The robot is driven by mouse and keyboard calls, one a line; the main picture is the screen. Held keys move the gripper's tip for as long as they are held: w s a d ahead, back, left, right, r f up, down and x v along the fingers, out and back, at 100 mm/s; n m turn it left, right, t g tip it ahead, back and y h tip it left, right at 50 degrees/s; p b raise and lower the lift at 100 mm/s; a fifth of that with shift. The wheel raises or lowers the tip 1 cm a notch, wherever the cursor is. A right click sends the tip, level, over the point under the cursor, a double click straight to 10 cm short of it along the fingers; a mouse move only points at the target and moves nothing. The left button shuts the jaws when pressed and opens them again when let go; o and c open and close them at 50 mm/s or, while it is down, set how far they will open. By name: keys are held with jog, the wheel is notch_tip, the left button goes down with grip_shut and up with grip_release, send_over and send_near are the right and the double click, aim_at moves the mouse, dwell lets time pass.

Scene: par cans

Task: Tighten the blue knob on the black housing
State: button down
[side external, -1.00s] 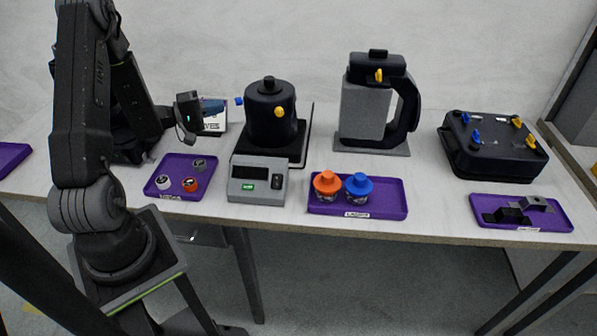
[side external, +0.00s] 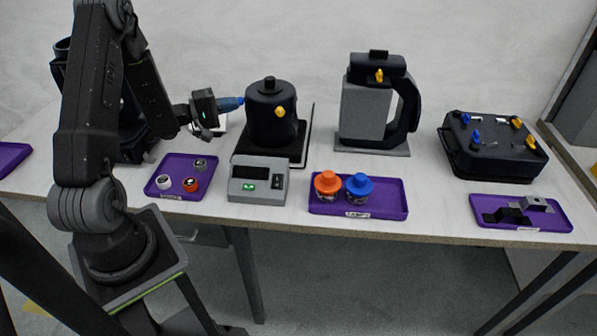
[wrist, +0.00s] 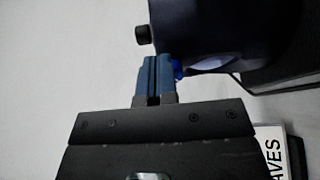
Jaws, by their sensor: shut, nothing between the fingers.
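A black round housing (side external: 268,128) with a lid knob stands on a dark base at the back left of centre. A yellow knob (side external: 280,112) sits on its front. In the wrist view the housing (wrist: 215,30) fills the upper right. The blue knob (wrist: 178,70) shows there as a small patch at the housing's side, partly hidden by my fingers. My gripper (wrist: 154,62), with blue fingers, is shut and empty, its tips right beside the knob; I cannot tell whether they touch. In the side view my gripper (side external: 241,102) reaches the housing's left side.
A grey scale (side external: 258,188) stands in front of the housing. Purple trays hold small knobs (side external: 182,195), orange and blue jars (side external: 400,208) and brackets (side external: 480,218). A jug (side external: 362,110) and another black box with blue and yellow knobs (side external: 490,165) stand to the right.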

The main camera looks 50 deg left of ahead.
jog(key=shift+w+d+f, duration=0.25)
jog(key=shift+w+f, duration=0.1)
jog(key=shift+f, duration=0.6)
jog(key=shift+f+h, duration=0.2)
jog(key=shift+h, duration=0.1)
dwell(0.4)
jog(key=shift+s+d+f, duration=0.15)
jog(key=shift+d, duration=0.2)
jog(key=v, duration=0.6)
jog(key=shift+r, duration=0.2)
jog(key=shift+a, duration=0.1)
